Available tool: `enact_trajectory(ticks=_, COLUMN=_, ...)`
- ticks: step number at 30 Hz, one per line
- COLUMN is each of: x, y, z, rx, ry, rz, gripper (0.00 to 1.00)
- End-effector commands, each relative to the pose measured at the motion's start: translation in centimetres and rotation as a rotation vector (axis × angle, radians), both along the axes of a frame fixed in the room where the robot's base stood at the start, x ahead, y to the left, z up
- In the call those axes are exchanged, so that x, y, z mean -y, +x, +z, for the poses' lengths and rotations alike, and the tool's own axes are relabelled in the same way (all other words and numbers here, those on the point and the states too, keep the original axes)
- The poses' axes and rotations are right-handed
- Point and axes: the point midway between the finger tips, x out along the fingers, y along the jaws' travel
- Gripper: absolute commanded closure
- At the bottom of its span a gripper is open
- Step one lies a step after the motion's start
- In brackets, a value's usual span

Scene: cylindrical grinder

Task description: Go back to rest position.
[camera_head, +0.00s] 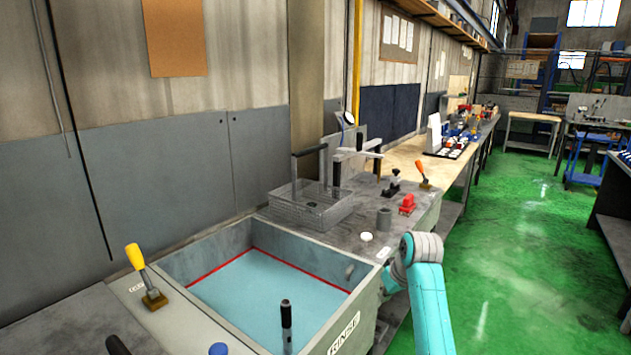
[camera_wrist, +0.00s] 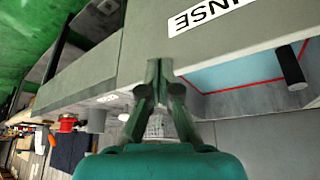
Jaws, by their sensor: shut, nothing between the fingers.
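My gripper (camera_wrist: 158,68) shows in the wrist view with its dark green fingers shut and nothing between them. It is in front of the grey side of the rinse tank, close to the edge of the RINSE label; I cannot tell if it touches. In the head view my teal arm stands at the right front corner of the tank, and the fingers are not clearly visible. The rinse tank (camera_head: 340,290) has blue liquid and a red line inside its walls. It also shows in the wrist view (camera_wrist: 245,105), turned upside down.
A wire basket (camera_head: 310,207), a grey cylinder (camera_head: 384,218), a red part (camera_head: 407,204) and an orange-handled lever (camera_head: 423,175) stand on the bench behind the tank. A yellow-handled lever (camera_head: 143,270) is at left. The green floor (camera_head: 530,235) to the right is clear.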

Motion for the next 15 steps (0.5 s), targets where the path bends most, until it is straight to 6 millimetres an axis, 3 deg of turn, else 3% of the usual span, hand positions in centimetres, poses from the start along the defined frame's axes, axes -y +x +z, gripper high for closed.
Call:
enact_trajectory(ticks=8, x=-0.2, y=-3.2, z=-8.5, rx=0.058, ry=0.011, rz=-0.052, gripper=1.0)
enact_trajectory(ticks=15, x=-0.3, y=-7.6, z=-15.8, rx=0.132, ry=0.023, rz=-0.104, gripper=1.0)
